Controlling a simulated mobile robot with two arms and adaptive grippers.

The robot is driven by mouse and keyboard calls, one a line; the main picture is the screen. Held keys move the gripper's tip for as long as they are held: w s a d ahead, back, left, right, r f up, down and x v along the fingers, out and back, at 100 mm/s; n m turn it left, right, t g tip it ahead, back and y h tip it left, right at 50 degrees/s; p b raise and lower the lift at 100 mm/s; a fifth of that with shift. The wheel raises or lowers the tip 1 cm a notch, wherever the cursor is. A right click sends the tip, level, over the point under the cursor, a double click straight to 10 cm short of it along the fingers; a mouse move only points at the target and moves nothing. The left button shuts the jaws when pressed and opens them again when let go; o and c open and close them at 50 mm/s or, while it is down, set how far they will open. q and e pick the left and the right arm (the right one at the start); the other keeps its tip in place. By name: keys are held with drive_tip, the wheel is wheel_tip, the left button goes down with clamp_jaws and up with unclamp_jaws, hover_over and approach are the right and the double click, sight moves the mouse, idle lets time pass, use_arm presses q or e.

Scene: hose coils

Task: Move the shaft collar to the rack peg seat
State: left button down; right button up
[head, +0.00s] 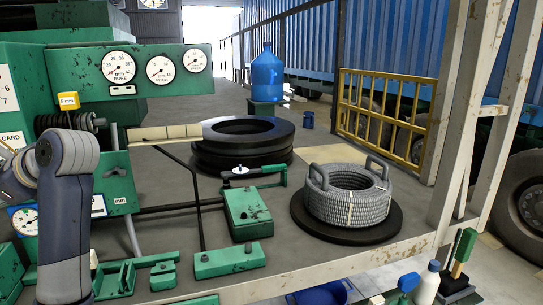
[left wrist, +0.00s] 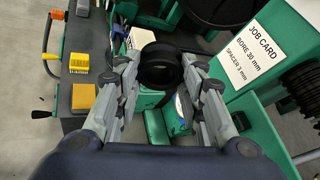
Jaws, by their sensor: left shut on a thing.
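In the left wrist view my left gripper (left wrist: 162,62) is shut on a black ring, which I take to be the shaft collar (left wrist: 160,76). The ring sits between the two fingertips, with its round opening showing. It is above green fixtures. In the head view my left arm stands at the lower left, and the collar cannot be made out there. A dark ribbed piece on a horizontal shaft (head: 70,122) is fixed to the green machine beside a yellow 5 mm tag (head: 68,100). I cannot tell which part is the rack peg seat. My right gripper is not in view.
A job card (left wrist: 258,48) reads bore 30 mm, spacer 3 mm. Gauges (head: 118,67) line the green panel. A grey hose coil (head: 348,205), stacked black rings (head: 240,145) and green blocks (head: 248,212) occupy the bench. A blue bottle (head: 267,75) stands behind.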

use_arm(q)
drive_tip(key=w+d+f+m+t+h, duration=0.3)
drive_tip(key=d+f+m+t+h, duration=0.5)
drive_tip(key=d+f, duration=0.9)
drive_tip(key=s+d+f+m+t+h, duration=0.2)
drive_tip(key=s+d+f+m+h, duration=0.15)
drive_tip(key=d+f, duration=0.35)
drive_tip(key=s+d+f+m+t+h, duration=0.2)
drive_tip(key=s+d+f+m, duration=0.3)
drive_tip(key=d+f, duration=0.25)
drive_tip(key=d+r, duration=0.5)
drive_tip(key=d, duration=0.7)
drive_tip(key=f+b, duration=0.4)
drive_tip(key=shift+w+a+f, duration=0.1)
drive_tip(key=shift+w+f, duration=0.15)
drive_tip(key=shift+f, duration=0.05)
